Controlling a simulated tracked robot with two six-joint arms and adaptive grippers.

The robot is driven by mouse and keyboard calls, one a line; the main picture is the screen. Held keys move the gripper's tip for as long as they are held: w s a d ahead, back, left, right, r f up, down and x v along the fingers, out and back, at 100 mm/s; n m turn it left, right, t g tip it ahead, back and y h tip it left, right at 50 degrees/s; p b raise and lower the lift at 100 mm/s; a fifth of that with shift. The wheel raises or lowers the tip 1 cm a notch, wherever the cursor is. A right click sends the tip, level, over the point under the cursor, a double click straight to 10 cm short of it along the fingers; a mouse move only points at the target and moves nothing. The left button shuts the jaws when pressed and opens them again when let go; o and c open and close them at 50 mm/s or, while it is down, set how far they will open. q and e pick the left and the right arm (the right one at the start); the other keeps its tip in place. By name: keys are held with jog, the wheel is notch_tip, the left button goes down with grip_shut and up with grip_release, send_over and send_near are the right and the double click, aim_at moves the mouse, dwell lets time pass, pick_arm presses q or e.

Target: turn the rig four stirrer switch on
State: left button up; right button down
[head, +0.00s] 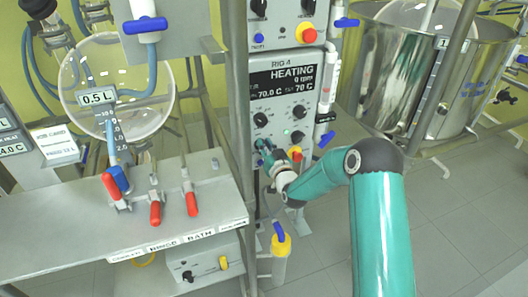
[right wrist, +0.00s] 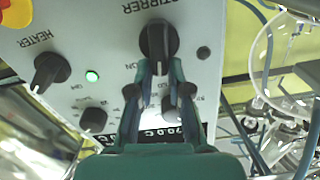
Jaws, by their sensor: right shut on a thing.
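The rig four panel (head: 283,100) carries a display (head: 283,82) that reads "HEATING", 0 rpm and 70.0 C. In the right wrist view, where the panel appears upside down, the black stirrer switch (right wrist: 158,38) sits beside its "STIRRER" label. My right gripper (right wrist: 159,66) is shut on this switch, with a fingertip at each side of its lower part. In the head view the right gripper (head: 264,148) is at the panel's lower left and hides the switch. My left gripper is not in view.
The heater knob (right wrist: 50,70) and a lit green lamp (right wrist: 91,76) are beside the switch. A shelf with red-handled valves (head: 191,200) stands left, and a steel vessel (head: 400,75) right.

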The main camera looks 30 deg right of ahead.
jog(key=shift+s+d+f+m+b, duration=0.1)
jog(key=shift+d+f+m+b, duration=0.15)
jog(key=shift+m+b, duration=1.7)
jog(key=shift+s+d+f+m+b, duration=0.1)
jog(key=shift+d+f+m+b, duration=0.15)
jog(key=shift+m+b, duration=1.75)
jog(key=shift+s+d+f+m+b, duration=0.25)
jog(key=shift+m+b, duration=0.8)
jog(key=shift+b, duration=1.8)
jog(key=shift+w+d+r, duration=0.1)
jog(key=shift+w, duration=0.1)
jog(key=c, duration=1.1)
grip_release()
jog(key=shift+s, duration=0.1)
jog(key=v, duration=1.1)
jog(key=shift+s, duration=0.4)
